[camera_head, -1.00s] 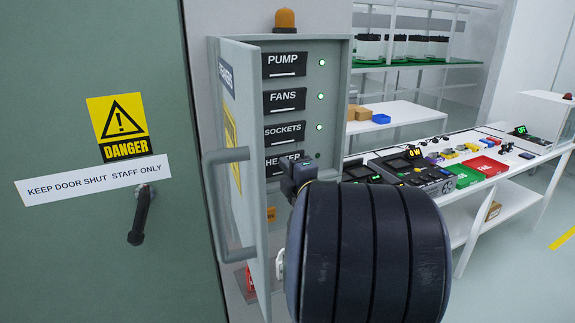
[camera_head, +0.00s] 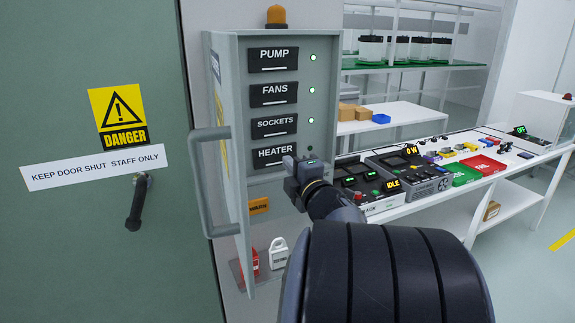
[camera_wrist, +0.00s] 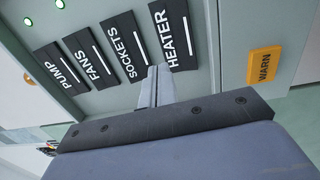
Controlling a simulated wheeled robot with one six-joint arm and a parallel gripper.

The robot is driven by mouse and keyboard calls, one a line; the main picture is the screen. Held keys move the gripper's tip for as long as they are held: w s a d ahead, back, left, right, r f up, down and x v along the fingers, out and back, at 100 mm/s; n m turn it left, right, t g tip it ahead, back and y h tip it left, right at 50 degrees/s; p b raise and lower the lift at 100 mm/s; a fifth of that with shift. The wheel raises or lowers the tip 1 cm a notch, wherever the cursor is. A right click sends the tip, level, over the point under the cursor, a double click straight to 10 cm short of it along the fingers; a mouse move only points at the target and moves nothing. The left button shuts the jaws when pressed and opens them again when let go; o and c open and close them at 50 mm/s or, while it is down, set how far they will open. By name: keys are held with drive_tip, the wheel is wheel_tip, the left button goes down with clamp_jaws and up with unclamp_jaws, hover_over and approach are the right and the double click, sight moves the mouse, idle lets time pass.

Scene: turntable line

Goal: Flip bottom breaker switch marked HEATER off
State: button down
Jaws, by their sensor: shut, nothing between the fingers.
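The bottom breaker, a black plate marked HEATER (camera_head: 274,153), sits in the open grey breaker box (camera_head: 328,50) below PUMP, FANS and SOCKETS. A white line crosses its lower part. It also shows in the wrist view (camera_wrist: 173,36). My gripper (camera_head: 289,164) is shut and empty, its tips at the lower right edge of the HEATER plate. In the wrist view the closed fingers (camera_wrist: 160,72) overlap the plate's lower end; I cannot tell whether they touch it.
The box door with its grey handle (camera_head: 208,185) stands open at the left. An orange WARN tag (camera_head: 258,206) is below the plates. A white bench (camera_head: 480,185) with devices and trays stands at the right.

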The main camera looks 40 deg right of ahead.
drive_tip(key=v, duration=0.6)
drive_tip(key=shift+s+r, duration=0.4)
drive_tip(key=shift+r, duration=0.35)
drive_tip(key=shift+a, duration=0.1)
